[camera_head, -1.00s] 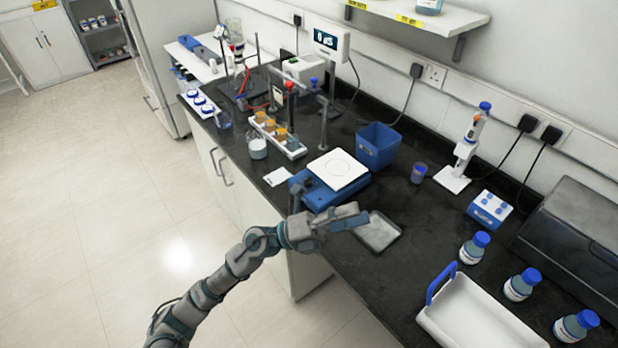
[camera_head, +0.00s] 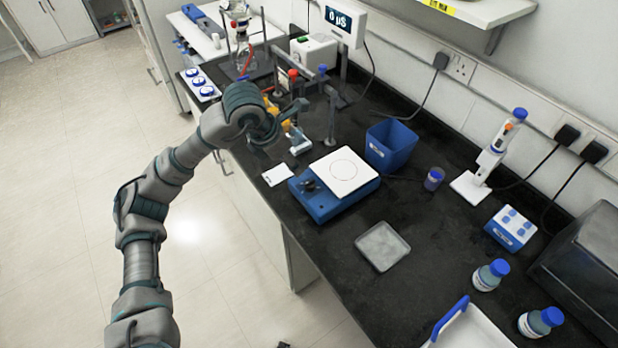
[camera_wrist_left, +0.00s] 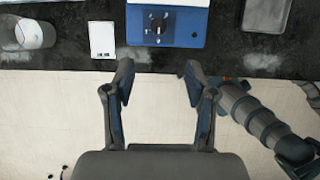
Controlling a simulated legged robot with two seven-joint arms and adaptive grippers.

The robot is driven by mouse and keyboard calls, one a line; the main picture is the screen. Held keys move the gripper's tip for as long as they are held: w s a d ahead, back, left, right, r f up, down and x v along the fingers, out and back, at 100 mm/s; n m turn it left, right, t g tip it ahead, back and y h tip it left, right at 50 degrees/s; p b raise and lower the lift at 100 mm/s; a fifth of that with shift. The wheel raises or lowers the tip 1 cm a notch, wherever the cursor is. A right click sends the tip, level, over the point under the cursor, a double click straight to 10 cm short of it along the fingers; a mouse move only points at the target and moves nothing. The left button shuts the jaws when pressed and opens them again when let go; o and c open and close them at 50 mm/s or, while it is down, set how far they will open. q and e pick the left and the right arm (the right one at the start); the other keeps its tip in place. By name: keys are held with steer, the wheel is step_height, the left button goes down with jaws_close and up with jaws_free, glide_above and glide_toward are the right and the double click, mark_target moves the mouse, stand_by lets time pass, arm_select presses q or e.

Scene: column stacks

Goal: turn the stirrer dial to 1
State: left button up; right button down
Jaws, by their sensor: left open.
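The stirrer is a blue box with a white square top plate (camera_head: 344,171) on the bench. Its black dial (camera_head: 309,186) is on the side facing the bench's front edge. In the left wrist view the dial (camera_wrist_left: 157,20) shows near the top on the blue body (camera_wrist_left: 192,32), with small white marks around it; its setting is too small to read. My left gripper (camera_head: 292,121) is raised, left of the stirrer in the head view. In the left wrist view its open, empty fingers (camera_wrist_left: 157,73) stand short of the dial, apart from it.
A white card (camera_head: 276,175) lies left of the stirrer. A grey tray (camera_head: 382,246) lies right of it, and a blue bin (camera_head: 391,145) stands behind. A vial rack and glassware are partly hidden behind my left gripper. Floor is clear before the bench.

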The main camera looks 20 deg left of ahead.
mark_target(308, 182)
arm_select(q)
steer(key=x, duration=0.9)
steer(key=b+x, duration=0.1)
steer(key=x, duration=0.4)
steer(key=shift+w, duration=0.35)
arm_select(e)
steer(key=r, duration=0.1)
steer(key=w+r, duration=0.1)
steer(key=r, duration=0.1)
steer(key=w+r, duration=0.1)
steer(key=shift+r, duration=0.2)
arm_select(q)
steer(key=shift+s, duration=0.1)
jaws_close()
arm_select(e)
steer(key=shift+s, duration=0.1)
